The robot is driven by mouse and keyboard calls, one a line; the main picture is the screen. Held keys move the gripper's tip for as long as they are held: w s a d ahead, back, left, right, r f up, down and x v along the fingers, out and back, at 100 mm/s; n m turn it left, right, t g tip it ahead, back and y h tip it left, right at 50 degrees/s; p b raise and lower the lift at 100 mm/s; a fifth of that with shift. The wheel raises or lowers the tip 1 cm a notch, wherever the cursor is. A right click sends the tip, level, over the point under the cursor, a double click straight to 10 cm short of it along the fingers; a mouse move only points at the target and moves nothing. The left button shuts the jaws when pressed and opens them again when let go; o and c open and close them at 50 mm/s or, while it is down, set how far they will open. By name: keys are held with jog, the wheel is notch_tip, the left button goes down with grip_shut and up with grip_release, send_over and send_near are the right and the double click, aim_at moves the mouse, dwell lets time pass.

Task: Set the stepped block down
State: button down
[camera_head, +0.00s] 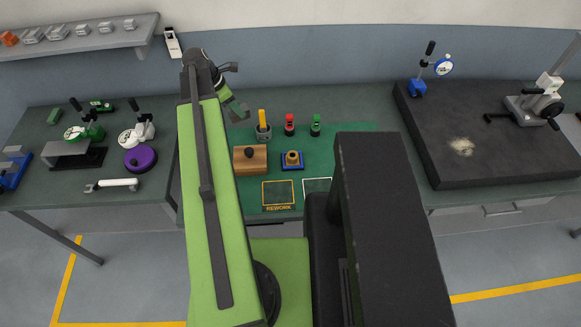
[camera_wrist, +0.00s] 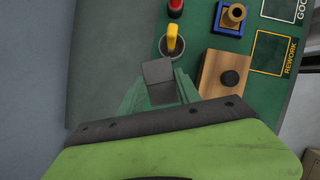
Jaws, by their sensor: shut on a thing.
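The stepped block (camera_wrist: 158,72) is a dark grey piece between the green fingers of my gripper (camera_wrist: 160,88) in the wrist view. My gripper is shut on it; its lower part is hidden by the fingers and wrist. In the head view my gripper (camera_head: 238,110) is over the back of the bench, at the left edge of the green mat (camera_head: 350,145). The block cannot be made out there. I cannot tell whether it touches the bench.
A cup with a yellow-handled tool (camera_head: 263,132) stands close to my gripper. A wooden block with a black knob (camera_head: 250,160), a brass piece on a blue base (camera_head: 291,160), and red (camera_head: 289,124) and green (camera_head: 315,125) items stand nearby. The framed REWORK area (camera_head: 278,192) is empty.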

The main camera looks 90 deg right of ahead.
jog(key=shift+s+d, duration=0.15)
jog(key=shift+s, duration=0.15)
jog(key=w+a+f+b, duration=0.2)
jog(key=w, duration=0.1)
jog(key=w+a+f+b, duration=0.1)
jog(key=w+f+b, duration=0.1)
jog(key=w, duration=0.1)
jog(key=w+a+f+b, duration=0.2)
jog(key=w+f+b, duration=0.1)
jog(key=shift+w+a, duration=0.5)
jog(key=shift+w, duration=0.1)
notch_tip(320, 180, down, 4)
jog(key=b, duration=0.4)
jog(key=shift+f, duration=0.2)
jog(key=shift+r, duration=0.25)
jog(key=shift+f, duration=0.15)
jog(key=c, duration=0.8)
grip_release()
jog(key=shift+c, duration=0.2)
